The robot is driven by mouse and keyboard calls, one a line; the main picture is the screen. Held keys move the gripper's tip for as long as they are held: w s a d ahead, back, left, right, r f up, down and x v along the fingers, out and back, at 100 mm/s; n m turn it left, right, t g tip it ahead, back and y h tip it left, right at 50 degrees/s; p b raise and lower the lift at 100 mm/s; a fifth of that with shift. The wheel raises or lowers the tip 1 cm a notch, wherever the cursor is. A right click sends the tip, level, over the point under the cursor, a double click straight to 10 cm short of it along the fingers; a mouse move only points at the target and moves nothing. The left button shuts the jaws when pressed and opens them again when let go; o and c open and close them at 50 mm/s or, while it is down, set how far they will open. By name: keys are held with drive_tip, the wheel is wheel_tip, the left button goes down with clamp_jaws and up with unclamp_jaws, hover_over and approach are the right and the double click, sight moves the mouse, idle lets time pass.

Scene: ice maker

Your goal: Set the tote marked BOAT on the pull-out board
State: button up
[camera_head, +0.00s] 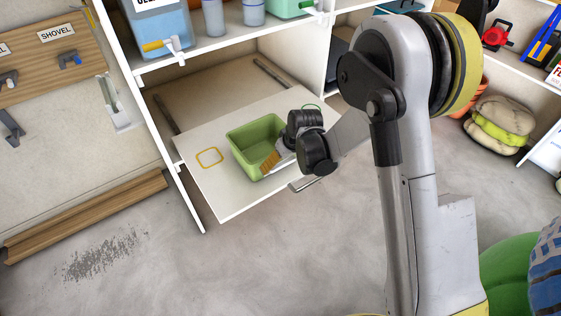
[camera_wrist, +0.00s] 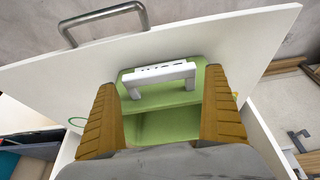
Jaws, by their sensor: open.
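A green tote (camera_head: 250,136) rests on the white pull-out board (camera_head: 227,202), which is drawn out of the shelf unit. In the wrist view the tote (camera_wrist: 152,127) has a white handle (camera_wrist: 160,72) with small dark marks that I cannot read as BOAT. My gripper (camera_head: 272,160) is over the tote's right side in the head view. In the wrist view my gripper (camera_wrist: 161,80) is open, one orange finger on each side of the handle, with gaps between. Whether a finger touches the tote is unclear. My wrist hides part of the tote's right end.
A yellow square outline (camera_head: 210,157) is on the board left of the tote; part of a green ring (camera_head: 312,106) shows behind my wrist. The board has a metal pull (camera_wrist: 105,20). A blue container (camera_head: 158,28) and cups stand on the shelf above. A SHOVEL-labelled panel (camera_head: 45,50) is left.

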drive_tip(key=p+v, duration=0.3)
drive_tip(key=v, duration=0.7)
drive_tip(key=s+d+r+m+t+h, duration=0.1)
drive_tip(key=s+d+r+m, duration=0.1)
drive_tip(key=s+d+r, duration=0.6)
drive_tip(key=s+d+r+m+t+h, duration=0.1)
drive_tip(key=s+d+r+m, duration=0.4)
drive_tip(key=r, duration=0.6)
drive_tip(key=s+d+t, duration=0.1)
drive_tip(key=s+d, duration=0.1)
drive_tip(key=s, duration=0.8)
drive_tip(key=shift+s+d+r+h, duration=0.2)
drive_tip(key=shift+d+r+h, duration=0.1)
drive_tip(key=shift+r, duration=0.1)
